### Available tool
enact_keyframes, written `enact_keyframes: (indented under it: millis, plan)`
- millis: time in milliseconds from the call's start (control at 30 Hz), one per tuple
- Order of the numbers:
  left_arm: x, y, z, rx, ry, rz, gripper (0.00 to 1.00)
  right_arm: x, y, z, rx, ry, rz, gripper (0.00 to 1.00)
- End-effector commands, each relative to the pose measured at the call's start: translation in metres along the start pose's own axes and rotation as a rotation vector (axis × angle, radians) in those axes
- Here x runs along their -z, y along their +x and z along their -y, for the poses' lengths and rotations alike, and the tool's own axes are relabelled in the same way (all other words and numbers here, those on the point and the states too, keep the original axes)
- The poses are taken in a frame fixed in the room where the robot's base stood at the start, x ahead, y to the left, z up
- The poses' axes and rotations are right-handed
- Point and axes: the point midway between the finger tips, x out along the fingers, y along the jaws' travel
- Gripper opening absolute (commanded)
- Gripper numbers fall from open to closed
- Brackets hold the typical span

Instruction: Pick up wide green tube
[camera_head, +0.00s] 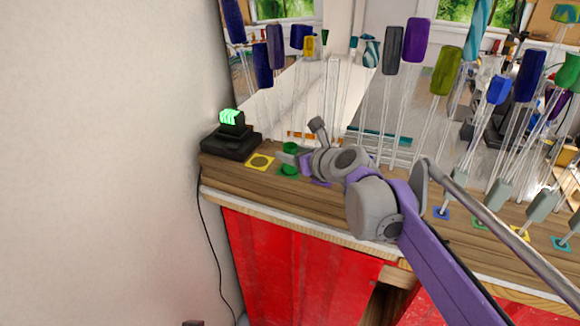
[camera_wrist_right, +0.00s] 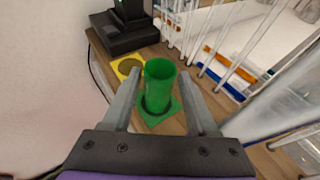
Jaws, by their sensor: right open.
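The wide green tube (camera_wrist_right: 158,88) stands upright on a green square base (camera_wrist_right: 172,108) in the right wrist view. In the head view the green tube (camera_head: 289,170) shows only in part, behind my right gripper (camera_head: 288,158), near the left end of the wooden shelf. My right gripper (camera_wrist_right: 160,76) is open, with one finger to each side of the tube in the wrist view. I see no clear contact between the fingers and the tube. My left gripper is not in view.
A yellow base (camera_head: 260,162) lies left of the tube. A black device with a lit green display (camera_head: 231,135) stands at the shelf's left end. Several clear rods with coloured tops stand behind and to the right, close to my right arm. A wall bounds the left.

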Motion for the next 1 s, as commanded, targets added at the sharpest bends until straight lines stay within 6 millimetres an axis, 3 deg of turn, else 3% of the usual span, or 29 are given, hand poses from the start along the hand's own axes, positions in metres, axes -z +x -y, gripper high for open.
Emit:
enact_keyframes:
  millis: [167,400,500,1000]
  plan:
    - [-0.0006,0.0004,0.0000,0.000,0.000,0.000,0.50,0.0007,0.0000,-0.0002,0.000,0.000,-0.001,0.57]
    - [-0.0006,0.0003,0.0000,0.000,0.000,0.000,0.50,0.0006,-0.0002,-0.0001,0.000,0.000,-0.001,0.14]
    - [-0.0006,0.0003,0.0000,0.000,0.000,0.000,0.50,0.0006,-0.0002,-0.0001,0.000,0.000,-0.001,0.00]
    - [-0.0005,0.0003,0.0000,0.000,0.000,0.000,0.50,-0.0005,-0.0008,-0.0002,0.000,0.000,-0.001,0.00]
